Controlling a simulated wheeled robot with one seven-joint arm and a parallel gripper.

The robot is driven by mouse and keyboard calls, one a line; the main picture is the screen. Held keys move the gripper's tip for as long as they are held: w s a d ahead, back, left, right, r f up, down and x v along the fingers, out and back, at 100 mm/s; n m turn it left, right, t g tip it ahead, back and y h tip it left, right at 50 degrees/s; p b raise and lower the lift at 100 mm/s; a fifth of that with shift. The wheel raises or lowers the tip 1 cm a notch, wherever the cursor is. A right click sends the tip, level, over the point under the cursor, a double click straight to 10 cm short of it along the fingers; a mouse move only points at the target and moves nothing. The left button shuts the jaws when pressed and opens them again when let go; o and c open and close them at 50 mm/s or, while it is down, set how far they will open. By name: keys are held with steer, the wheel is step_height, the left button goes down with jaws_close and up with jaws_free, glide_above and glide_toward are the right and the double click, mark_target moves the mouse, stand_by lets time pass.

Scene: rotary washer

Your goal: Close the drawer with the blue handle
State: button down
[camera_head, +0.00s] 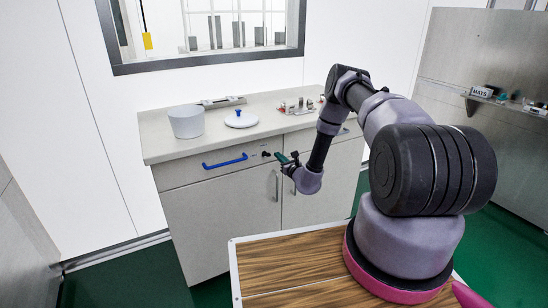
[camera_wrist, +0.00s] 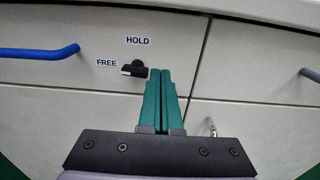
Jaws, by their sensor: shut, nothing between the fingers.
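The drawer with the blue handle (camera_head: 225,162) is at the upper left of the grey cabinet. Its front (camera_head: 185,174) looks about flush, but I cannot tell whether a small gap exists. In the wrist view the blue handle (camera_wrist: 40,52) is at the left. A black knob (camera_wrist: 133,70) sits to its right, with HOLD printed above and its lighter end beside the FREE label. My gripper (camera_wrist: 160,72) has its green fingers shut and empty, just right of the knob in the picture. In the head view my gripper (camera_head: 277,157) is close to the cabinet front; contact is unclear.
The countertop (camera_head: 210,140) holds a grey bucket (camera_head: 186,121), a white lid with a blue knob (camera_head: 241,119) and small fixtures (camera_head: 298,107). Cabinet doors with upright handles (camera_head: 277,186) are below. A grey handle (camera_wrist: 310,74) is on the neighbouring front at right.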

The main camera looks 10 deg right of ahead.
steer(key=v, duration=0.9)
steer(key=a+r+n+g+y, duration=0.1)
steer(key=a+r+n+y, duration=0.15)
steer(key=r, duration=0.35)
steer(key=w+a+r+n+g+y, duration=0.1)
steer(key=a+r+n+y, duration=0.15)
steer(key=r, duration=0.35)
steer(key=a+r+n+g+y, duration=0.1)
steer(key=a+r+n+y, duration=0.15)
steer(key=r, duration=0.25)
steer(key=s+a+r+n+g+y, duration=0.2)
steer(key=s+a+r+n+g, duration=0.25)
steer(key=r, duration=0.45)
steer(key=s+a+r+n+g+y, duration=0.25)
steer(key=s+r+n+g, duration=0.35)
steer(key=r, duration=0.3)
steer(key=s+r+n+g+h, duration=0.3)
steer(key=s+r+n+h, duration=0.45)
steer(key=s, duration=0.65)
steer(key=s+d+r+n+t+h, duration=0.3)
steer(key=s+d+r+t+h, duration=0.3)
steer(key=s+d, duration=0.6)
step_height(320, 180, up, 2)
steer(key=shift+s+d+r+h, duration=0.2)
steer(key=shift+s+d+h, duration=0.2)
steer(key=shift+h, duration=0.35)
